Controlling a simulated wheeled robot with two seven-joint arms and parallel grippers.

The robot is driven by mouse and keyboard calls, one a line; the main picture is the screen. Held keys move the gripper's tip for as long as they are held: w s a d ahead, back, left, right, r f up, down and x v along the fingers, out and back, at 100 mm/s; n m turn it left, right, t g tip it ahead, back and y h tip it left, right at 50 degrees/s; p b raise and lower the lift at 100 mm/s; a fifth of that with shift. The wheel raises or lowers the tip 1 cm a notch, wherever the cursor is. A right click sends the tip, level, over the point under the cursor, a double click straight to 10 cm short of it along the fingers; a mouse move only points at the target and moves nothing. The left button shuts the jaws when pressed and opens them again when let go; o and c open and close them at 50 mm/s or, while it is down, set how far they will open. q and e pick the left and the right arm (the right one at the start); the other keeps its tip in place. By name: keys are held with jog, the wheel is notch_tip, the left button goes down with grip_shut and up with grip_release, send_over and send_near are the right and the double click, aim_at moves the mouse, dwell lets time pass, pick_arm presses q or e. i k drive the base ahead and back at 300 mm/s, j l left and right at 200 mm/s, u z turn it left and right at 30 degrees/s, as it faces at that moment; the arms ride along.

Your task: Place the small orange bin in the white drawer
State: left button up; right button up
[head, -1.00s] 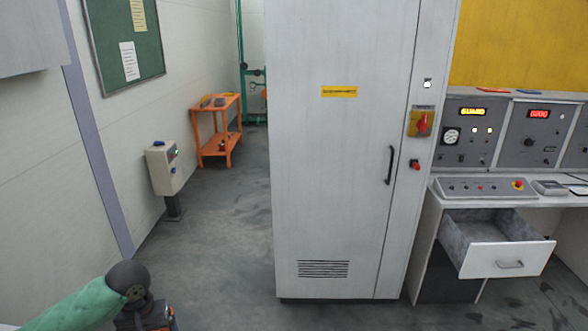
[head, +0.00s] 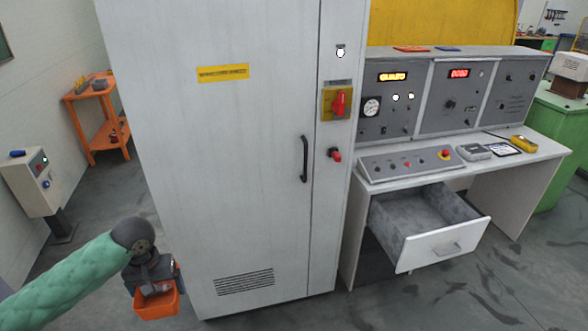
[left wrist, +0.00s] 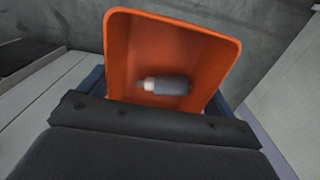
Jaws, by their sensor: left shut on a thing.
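The small orange bin (head: 156,303) hangs from my left gripper (head: 155,280) at the lower left of the head view, in front of the tall cabinet. In the left wrist view the bin (left wrist: 120,60) fills the middle, and a small grey cylindrical item with a pale end (left wrist: 165,87) lies inside it. My left gripper is shut on the bin; its fingertips are mostly hidden. The white drawer (head: 440,246) is pulled open under the desk at the right, and its grey inside looks empty. The bin is well to the left of the drawer. My right gripper is not in view.
The tall white cabinet (head: 232,150) with a black handle stands between the bin and the desk (head: 530,153). A control box on a post (head: 32,180) and an orange cart (head: 98,125) stand at the left. Open floor (head: 480,300) lies before the drawer.

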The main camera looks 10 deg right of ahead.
aim_at(410, 226)
jog(key=i+l+z, duration=0.35)
jog(key=l, duration=0.65)
jog(key=i+l+z, duration=0.4)
jog(key=i+l, duration=0.25)
jog(key=l, duration=0.2)
jog(key=i+l+z, duration=0.35)
jog(key=i+l, duration=0.35)
